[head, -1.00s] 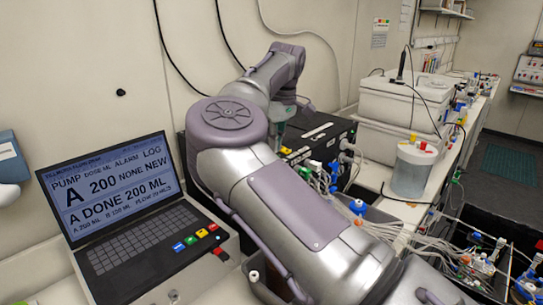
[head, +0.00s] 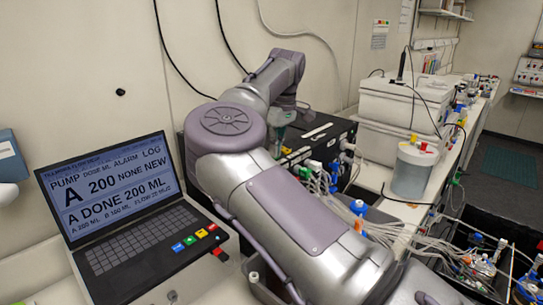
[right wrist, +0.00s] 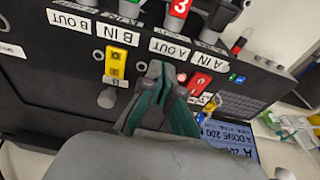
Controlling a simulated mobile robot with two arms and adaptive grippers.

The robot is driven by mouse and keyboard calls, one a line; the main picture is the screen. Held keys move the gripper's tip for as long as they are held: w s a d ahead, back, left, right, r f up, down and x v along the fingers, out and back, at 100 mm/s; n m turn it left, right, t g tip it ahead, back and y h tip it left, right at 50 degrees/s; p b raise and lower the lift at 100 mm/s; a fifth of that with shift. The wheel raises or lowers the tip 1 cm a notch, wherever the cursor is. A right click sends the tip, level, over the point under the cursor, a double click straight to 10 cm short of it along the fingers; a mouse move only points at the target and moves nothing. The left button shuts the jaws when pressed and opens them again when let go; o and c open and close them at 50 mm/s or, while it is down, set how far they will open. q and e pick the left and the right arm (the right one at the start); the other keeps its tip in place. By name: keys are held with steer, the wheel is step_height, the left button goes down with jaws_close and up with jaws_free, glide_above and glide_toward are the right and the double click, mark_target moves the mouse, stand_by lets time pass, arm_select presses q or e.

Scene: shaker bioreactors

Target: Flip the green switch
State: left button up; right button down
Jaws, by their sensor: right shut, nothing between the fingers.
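My right gripper (right wrist: 158,68) is shut with nothing between its fingers. In the right wrist view its teal fingertips are close to the front of a black box (right wrist: 40,80), below the white A OUT label; I cannot tell if they touch it. A green piece (right wrist: 129,8) shows at the top edge of that view, partly cut off; I cannot tell if it is the green switch. In the head view the right gripper (head: 279,130) is small and partly hidden behind my arm, at the black box (head: 325,142). My left gripper is not in view.
A yellow part (right wrist: 115,63) and a red part (right wrist: 202,82) sit on the box front either side of my fingers. A laptop-like console (head: 108,190) with coloured keys stands at left. Tubes (head: 335,200) and white bins (head: 405,100) are to the right.

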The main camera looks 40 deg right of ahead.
steer(key=shift+f, duration=0.15)
step_height(320, 180, up, 7)
steer(key=p, duration=0.6)
stand_by(0.6)
